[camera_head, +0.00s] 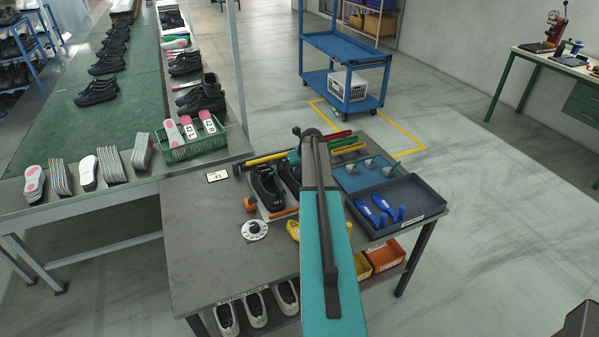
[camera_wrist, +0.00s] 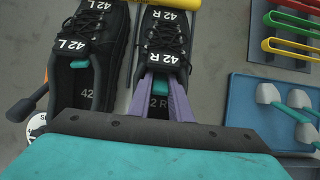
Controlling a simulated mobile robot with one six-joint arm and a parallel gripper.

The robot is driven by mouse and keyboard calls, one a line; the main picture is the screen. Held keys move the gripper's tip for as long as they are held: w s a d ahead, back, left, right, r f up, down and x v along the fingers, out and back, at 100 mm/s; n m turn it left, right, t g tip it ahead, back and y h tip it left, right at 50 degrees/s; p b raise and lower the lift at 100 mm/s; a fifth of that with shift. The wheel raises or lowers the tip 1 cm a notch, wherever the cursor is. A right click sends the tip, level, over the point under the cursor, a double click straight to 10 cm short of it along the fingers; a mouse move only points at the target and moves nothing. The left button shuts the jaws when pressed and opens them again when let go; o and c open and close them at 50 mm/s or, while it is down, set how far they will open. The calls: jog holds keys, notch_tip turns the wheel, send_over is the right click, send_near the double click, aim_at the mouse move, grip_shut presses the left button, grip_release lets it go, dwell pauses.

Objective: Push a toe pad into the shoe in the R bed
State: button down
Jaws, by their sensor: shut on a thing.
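The black shoe marked 42 R (camera_wrist: 165,42) lies in the right bed, toe away from me. My gripper (camera_wrist: 162,82) has its purple fingers down in that shoe's opening, below the laces. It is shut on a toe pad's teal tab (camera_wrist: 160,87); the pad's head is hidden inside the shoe. The shoe marked 42 L (camera_wrist: 88,40) lies beside it, with a teal tab (camera_wrist: 80,63) showing in its opening. In the head view the left shoe (camera_head: 266,187) is visible, while my arm covers part of the right one.
Several grey toe pads with teal tabs (camera_wrist: 270,94) lie on a blue tray (camera_head: 345,177) to the right. A dark tray (camera_head: 427,198) holds blue tools (camera_head: 382,208). Coloured clips (camera_wrist: 290,45) lie behind. A dial (camera_head: 254,230) sits left; the table's left part (camera_head: 200,235) is clear.

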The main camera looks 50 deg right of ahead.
jog(key=shift+w+d, duration=0.1)
jog(key=shift+w, duration=0.15)
jog(key=c, duration=1.5)
grip_release()
jog(key=shift+c, duration=0.2)
jog(key=shift+s+a+r, duration=0.2)
jog(key=shift+s, duration=0.35)
jog(key=shift+s+a+r, duration=0.2)
jog(key=shift+s, duration=0.3)
jog(key=shift+r+p, duration=1)
jog(key=shift+r, duration=0.45)
jog(key=shift+r, duration=0.2)
notch_tip(320, 180, up, 7)
jog(key=p, duration=0.3)
jog(key=shift+f+p, duration=0.15)
jog(key=shift+p, duration=0.2)
